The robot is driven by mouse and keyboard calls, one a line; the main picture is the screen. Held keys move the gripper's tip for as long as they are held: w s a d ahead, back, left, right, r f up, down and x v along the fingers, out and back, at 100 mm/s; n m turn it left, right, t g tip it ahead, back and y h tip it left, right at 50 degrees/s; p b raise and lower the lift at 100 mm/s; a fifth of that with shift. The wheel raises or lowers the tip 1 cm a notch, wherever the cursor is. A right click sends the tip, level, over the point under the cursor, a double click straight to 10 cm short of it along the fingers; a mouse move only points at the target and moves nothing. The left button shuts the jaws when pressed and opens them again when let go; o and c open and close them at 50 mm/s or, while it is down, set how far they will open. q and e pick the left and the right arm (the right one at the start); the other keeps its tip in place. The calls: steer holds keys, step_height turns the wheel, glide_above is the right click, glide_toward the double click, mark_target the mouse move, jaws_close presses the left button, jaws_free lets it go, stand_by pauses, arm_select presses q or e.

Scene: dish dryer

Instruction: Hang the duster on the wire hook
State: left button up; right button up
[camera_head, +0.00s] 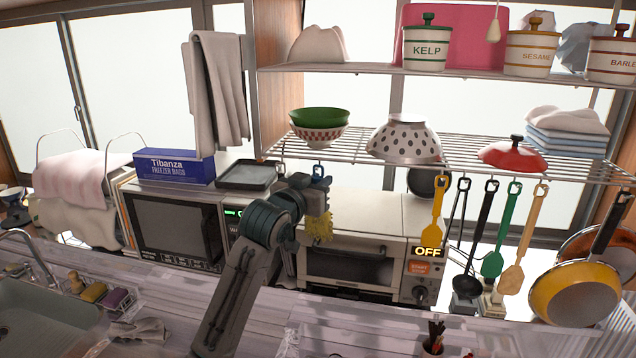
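The duster has a yellow fluffy head (319,226) that points down and a blue top end (320,182). It is upright below the wire shelf, left of the centre of the view. A small wire hook (317,169) hangs from the shelf just above the blue end. The two look very close, but I cannot tell whether the loop is on the hook. My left gripper (318,198) is at the duster's handle and hides its middle. Its fingers are too small and dark to show whether they are closed on the handle. My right gripper is out of view.
The wire shelf (465,165) above carries bowls (404,140) and a red lid (512,157). Utensils, including a yellow spatula (437,212), hang to the right. A microwave (172,228) and a toaster oven (350,265) stand behind my arm. A sink (45,315) is at lower left.

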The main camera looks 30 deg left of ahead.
arm_select(q)
steer(key=o, duration=0.5)
steer(key=shift+o, duration=0.2)
steer(key=shift+s+f, duration=0.1)
steer(key=shift+s, duration=0.2)
steer(key=s+b, duration=0.5)
steer(key=s, duration=0.5)
steer(key=shift+s, duration=0.1)
